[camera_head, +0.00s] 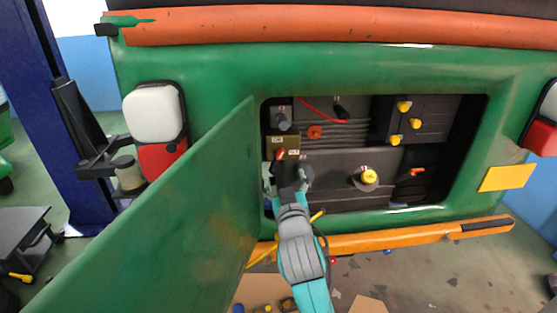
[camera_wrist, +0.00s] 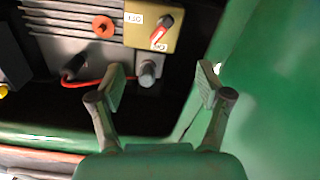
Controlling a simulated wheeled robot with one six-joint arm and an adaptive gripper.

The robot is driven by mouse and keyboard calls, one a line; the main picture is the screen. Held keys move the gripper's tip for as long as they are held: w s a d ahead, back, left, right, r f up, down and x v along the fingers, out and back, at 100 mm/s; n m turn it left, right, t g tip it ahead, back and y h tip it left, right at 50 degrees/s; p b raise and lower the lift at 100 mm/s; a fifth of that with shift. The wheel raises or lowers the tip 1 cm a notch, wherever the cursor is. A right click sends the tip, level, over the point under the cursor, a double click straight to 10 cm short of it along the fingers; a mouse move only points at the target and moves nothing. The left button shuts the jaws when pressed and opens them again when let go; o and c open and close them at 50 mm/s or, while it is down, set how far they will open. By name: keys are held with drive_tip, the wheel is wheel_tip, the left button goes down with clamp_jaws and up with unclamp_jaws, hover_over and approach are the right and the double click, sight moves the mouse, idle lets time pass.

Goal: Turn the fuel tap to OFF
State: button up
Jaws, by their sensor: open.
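The fuel tap (camera_wrist: 160,31) is a small red lever on an olive-yellow plate with white labels. In the wrist view it stands beyond my open fingertips, with its lever slanting across the plate. The plate (camera_head: 287,140) also shows in the head view, at the left of the open engine bay, just above my gripper. My gripper (camera_head: 288,178) reaches into the bay's left side. In the wrist view my gripper (camera_wrist: 158,88) has its two fingers wide apart with nothing between them. The label lettering is too small to read surely.
The open green door (camera_head: 165,220) stands close to my arm's left. An orange knob (camera_head: 314,132), yellow caps (camera_head: 369,176) and a red cable (camera_head: 322,112) are in the bay. A grey cylindrical fitting (camera_wrist: 147,73) lies near the left fingertip. The orange bumper (camera_head: 400,233) runs below.

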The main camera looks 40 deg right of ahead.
sight(278, 158)
drive_tip(key=w+d+n, duration=0.2)
drive_tip(key=w+n, duration=0.1)
drive_tip(key=w+d+n, duration=0.2)
drive_tip(key=w+n, duration=0.1)
drive_tip(key=w+d+n, duration=0.2)
drive_tip(key=w+n, duration=0.1)
drive_tip(key=shift+w+f+n, duration=0.2)
drive_tip(key=shift+w+n, duration=0.1)
drive_tip(key=shift+w, duration=0.1)
idle(0.4)
drive_tip(key=c, duration=1.2)
